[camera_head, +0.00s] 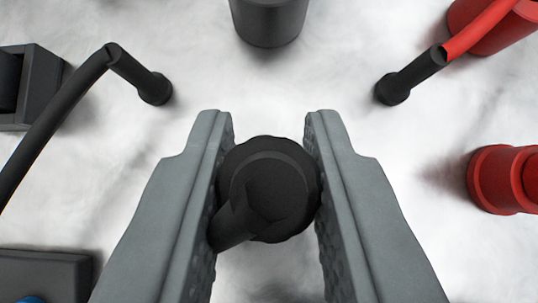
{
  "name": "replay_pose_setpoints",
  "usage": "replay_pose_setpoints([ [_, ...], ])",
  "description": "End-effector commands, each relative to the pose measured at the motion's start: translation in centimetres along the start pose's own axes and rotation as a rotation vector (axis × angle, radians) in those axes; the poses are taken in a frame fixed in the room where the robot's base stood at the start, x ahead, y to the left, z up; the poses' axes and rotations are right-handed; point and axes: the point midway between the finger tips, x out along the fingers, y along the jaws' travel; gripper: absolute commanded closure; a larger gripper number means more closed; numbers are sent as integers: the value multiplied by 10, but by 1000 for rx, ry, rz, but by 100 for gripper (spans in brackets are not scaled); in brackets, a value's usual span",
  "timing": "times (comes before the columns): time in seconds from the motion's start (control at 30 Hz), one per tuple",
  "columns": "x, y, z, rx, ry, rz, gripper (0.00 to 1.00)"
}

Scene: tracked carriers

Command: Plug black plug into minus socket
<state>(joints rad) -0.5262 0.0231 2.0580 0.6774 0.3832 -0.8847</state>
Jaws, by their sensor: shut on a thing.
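My gripper (269,125) comes up from the bottom of the view, its two grey fingers on either side of a round black plug (272,190). The fingers are shut on the plug. The plug is seen from its back end, with a short black cable stub angled to the lower left. The plug hides whatever lies under it, so I cannot tell whether it touches anything below. No minus marking shows in the view. A black cylinder (269,22), cut off by the top edge, stands ahead of the gripper. I cannot tell whether it is a socket.
A black cable (60,105) ends in a black connector (153,87) at upper left. A red cable (478,28) ends in another black connector (394,88) at upper right. A red cylinder (492,178) is at right. Dark boxes (45,268) line the left edge. The pale surface between is clear.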

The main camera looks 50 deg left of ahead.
Motion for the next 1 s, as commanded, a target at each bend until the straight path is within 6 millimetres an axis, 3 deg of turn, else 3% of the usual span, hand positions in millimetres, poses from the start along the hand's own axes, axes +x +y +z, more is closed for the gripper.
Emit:
replay_pose_setpoints([
  [0.97,0,0,0,1,-1,-1,100],
  [1.0,0,0,0,1,-1,-1,84],
])
